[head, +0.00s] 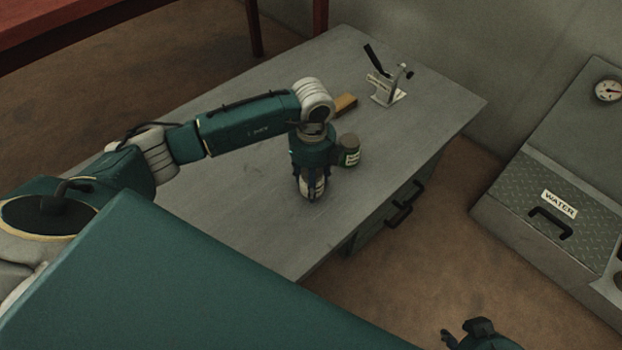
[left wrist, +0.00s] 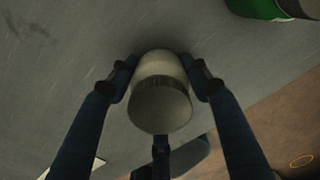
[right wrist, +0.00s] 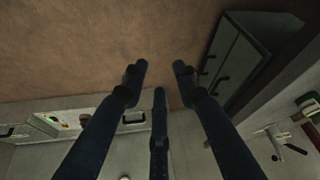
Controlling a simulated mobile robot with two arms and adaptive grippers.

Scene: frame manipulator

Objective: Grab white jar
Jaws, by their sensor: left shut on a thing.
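The white jar (head: 313,188) stands on the grey table (head: 232,215) near its front right edge, upright as far as I can see. My left gripper (head: 309,187) comes down over it from above and is shut on it. In the left wrist view the jar (left wrist: 160,100) sits between the fingers of the left gripper (left wrist: 160,82), its round lid toward the camera. My right gripper (right wrist: 159,78) is empty, its fingers spread apart over the brown floor. It also shows at the bottom right of the head view (head: 470,335).
A green jar (head: 349,151) stands close beside the held jar, to its right. A brown block (head: 345,103) and a metal stand with a black lever (head: 387,88) are farther back. A grey chest marked WATER (head: 558,203) is at the right. The table's left part is clear.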

